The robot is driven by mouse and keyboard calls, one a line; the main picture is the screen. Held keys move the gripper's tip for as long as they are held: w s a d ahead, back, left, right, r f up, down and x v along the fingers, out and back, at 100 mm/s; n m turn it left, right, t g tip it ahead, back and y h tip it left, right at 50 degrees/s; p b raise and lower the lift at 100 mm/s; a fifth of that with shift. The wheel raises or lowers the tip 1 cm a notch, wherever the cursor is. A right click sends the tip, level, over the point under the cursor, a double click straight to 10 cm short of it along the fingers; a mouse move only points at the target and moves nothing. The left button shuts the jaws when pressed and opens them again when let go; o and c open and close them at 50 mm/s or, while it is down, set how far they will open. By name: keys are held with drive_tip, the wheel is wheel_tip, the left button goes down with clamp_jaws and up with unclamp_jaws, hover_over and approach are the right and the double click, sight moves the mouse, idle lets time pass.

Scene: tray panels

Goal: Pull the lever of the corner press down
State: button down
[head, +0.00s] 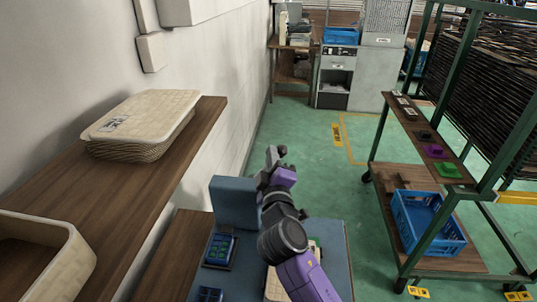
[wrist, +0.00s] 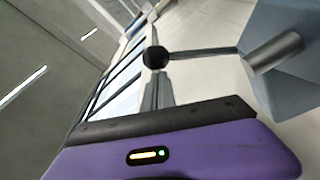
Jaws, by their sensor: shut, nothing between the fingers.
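The corner press is a blue-grey block (head: 235,203) near the wall in the head view, and it fills the right of the wrist view (wrist: 290,65). Its lever, a thin grey rod (wrist: 205,51) ending in a black ball knob (wrist: 156,57), points left from the press in the wrist view. In the head view I cannot make out the lever, near my arm. My gripper (head: 274,156) is at the upper right of the press. In the wrist view its fingers (wrist: 158,85) are shut and empty, with tips at the knob; I cannot tell whether they touch it.
A wooden shelf (head: 75,215) with stacked cream trays (head: 143,118) runs along the left wall. A blue panel with green keys (head: 220,248) lies below the press. A green-framed rack holds a blue crate (head: 428,222) at right. The green floor between is clear.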

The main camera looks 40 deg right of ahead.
drive_tip(key=m+b, duration=0.1)
drive_tip(key=b, duration=0.2)
drive_tip(key=s+d+f+m+h+b, duration=0.1)
drive_tip(key=m+b, duration=0.1)
drive_tip(key=b, duration=0.1)
drive_tip(key=shift+s+m, duration=0.2)
drive_tip(key=shift+m, duration=0.1)
drive_tip(key=shift+r, duration=0.1)
idle(0.3)
